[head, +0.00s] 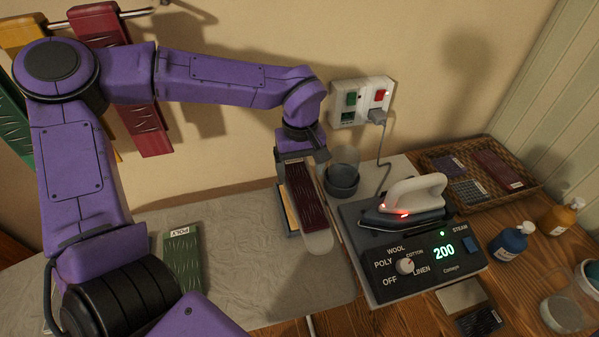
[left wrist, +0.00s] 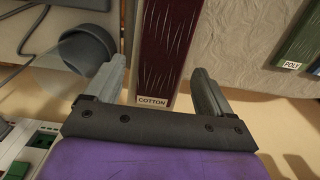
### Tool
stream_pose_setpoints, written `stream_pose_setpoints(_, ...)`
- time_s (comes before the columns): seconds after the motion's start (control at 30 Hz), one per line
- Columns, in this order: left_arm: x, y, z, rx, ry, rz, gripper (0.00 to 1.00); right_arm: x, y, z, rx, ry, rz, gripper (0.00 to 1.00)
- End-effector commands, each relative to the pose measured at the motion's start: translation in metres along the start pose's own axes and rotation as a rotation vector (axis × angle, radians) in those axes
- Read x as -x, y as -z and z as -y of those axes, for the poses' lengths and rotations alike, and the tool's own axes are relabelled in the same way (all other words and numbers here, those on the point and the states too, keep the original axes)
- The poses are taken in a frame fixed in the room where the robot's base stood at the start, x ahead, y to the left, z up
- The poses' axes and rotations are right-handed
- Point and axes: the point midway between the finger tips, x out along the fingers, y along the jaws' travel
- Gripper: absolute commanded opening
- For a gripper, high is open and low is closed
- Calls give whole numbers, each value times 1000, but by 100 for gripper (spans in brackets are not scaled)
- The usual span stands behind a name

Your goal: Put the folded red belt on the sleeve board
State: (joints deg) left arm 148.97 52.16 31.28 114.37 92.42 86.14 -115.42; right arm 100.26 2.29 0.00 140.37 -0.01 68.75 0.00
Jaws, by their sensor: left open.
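The folded red belt (head: 306,198) is dark red with pale streaks. It lies lengthwise on the narrow sleeve board (head: 319,242), whose pale rounded end shows past it. In the left wrist view the belt (left wrist: 168,45) carries a COTTON tag on its near end, and the board's pale edge shows beside it. My left gripper (head: 300,170) is at the belt's far end in the head view. In the left wrist view its open fingers (left wrist: 158,80) stand apart on either side of the tagged end, not closed on it. My right gripper is not in view.
A green folded piece tagged POLY (head: 183,262) lies on the pale ironing surface (head: 240,255). Right of the sleeve board are a grey cup (head: 342,178), an iron (head: 405,205) on its control unit (head: 385,285), a wicker basket (head: 440,160) and bottles (head: 512,242). A wall socket (head: 360,100) is behind.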

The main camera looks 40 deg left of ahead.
Motion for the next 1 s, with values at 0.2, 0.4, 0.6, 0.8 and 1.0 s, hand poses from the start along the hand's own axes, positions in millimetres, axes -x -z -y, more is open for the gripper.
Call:
stream_pose_setpoints(0.2, 58, 1, -1, 1, -4, -4, 83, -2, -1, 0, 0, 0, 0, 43)
stream_pose_setpoints(0.4, 95, 0, 0, 1, -2, -3, 83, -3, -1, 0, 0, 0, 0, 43)
stream_pose_setpoints(0.6, 104, 0, 0, -1, -1, 0, 83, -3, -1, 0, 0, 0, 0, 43)
stream_pose_setpoints(0.8, 104, 0, 0, -1, -1, 0, 83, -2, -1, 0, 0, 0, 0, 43)
stream_pose_setpoints(1.0, 104, 0, 0, -1, -1, 0, 83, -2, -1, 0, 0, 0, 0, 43)
